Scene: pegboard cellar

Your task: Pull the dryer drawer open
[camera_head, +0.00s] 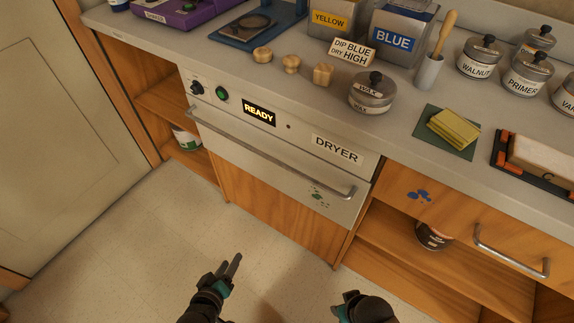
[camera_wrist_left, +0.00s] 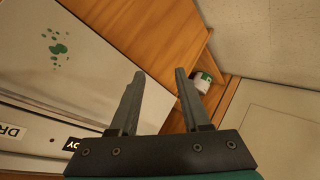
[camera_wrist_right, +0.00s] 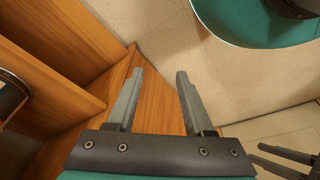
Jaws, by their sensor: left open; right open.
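The dryer drawer (camera_head: 255,159) is a pale metal front under the counter with green paint specks low on its right side. A long bar handle (camera_head: 270,155) runs across its top. The drawer looks shut, below a panel with a lit READY display (camera_head: 259,112) and a DRYER label (camera_head: 337,149). My left gripper (camera_head: 232,262) is open and empty, in front of and below the drawer, apart from the handle. In the left wrist view the speckled drawer front (camera_wrist_left: 60,75) lies left of the fingers. My right gripper (camera_wrist_right: 159,74) is open and empty, lower right.
The countertop (camera_head: 230,65) holds tins, wooden knobs, a wax jar (camera_head: 372,92) and a sponge pad (camera_head: 453,128). A wooden drawer with its own handle (camera_head: 510,252) and open shelves sit at right. The floor (camera_head: 110,250) in front is clear.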

